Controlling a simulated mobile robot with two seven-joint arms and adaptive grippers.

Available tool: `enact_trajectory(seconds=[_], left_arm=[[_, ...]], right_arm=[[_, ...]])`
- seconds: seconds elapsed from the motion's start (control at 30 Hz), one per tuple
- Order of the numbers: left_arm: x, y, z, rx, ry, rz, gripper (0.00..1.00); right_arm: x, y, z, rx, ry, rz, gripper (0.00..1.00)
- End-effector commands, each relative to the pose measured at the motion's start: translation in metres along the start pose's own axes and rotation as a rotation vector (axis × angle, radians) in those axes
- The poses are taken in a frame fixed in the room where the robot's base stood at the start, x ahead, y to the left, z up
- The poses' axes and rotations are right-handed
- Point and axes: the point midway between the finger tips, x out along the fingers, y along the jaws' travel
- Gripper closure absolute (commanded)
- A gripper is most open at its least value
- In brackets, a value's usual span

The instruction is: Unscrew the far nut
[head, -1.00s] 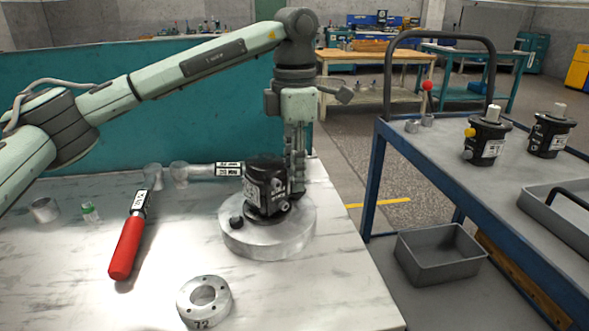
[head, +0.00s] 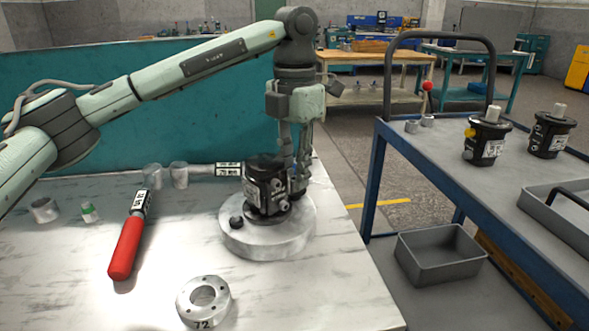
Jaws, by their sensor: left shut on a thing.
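A black hydraulic motor (head: 262,186) stands upright on a round silver fixture (head: 268,238) near the table's right side. One dark nut (head: 236,222) shows on the fixture at the motor's near left. The far nut is hidden behind the motor and the gripper. My left gripper (head: 294,186) points down at the motor's far right side, its fingers shut low beside the motor's base. What lies between its fingertips is mostly hidden, and it is in the far nut's place. My right gripper is not in view.
A red-handled tool (head: 127,246) and a silver flanged ring (head: 204,300) lie on the marble table (head: 330,290). Clear cups (head: 179,175) stand at the back. A blue cart (head: 450,170) with two more motors and a grey bin (head: 440,256) are at right.

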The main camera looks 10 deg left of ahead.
Motion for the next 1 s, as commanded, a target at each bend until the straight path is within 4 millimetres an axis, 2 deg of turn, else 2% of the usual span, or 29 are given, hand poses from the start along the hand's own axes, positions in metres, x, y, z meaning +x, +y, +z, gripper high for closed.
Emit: enact_trajectory(seconds=[0.3, 0.57, 0.6, 0.63, 1.0], left_arm=[[-0.001, -0.0003, 0.0003, -0.36, -0.001, -0.001, 1.0], [-0.0012, -0.0003, 0.0003, -0.393, -0.001, 0.0, 1.0], [-0.0012, -0.0003, 0.0003, -0.393, -0.001, 0.0, 0.76], [-0.0012, -0.0003, 0.0003, -0.393, -0.001, 0.0, 0.72], [-0.001, 0.0002, -0.0003, -0.383, 0.0, 0.0, 0.71]], right_arm=[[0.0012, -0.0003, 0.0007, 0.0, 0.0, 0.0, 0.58], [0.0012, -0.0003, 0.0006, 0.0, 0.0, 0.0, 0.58], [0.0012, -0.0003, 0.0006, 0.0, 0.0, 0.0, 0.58], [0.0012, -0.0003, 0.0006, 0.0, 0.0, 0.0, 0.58], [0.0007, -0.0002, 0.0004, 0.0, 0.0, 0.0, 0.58]])
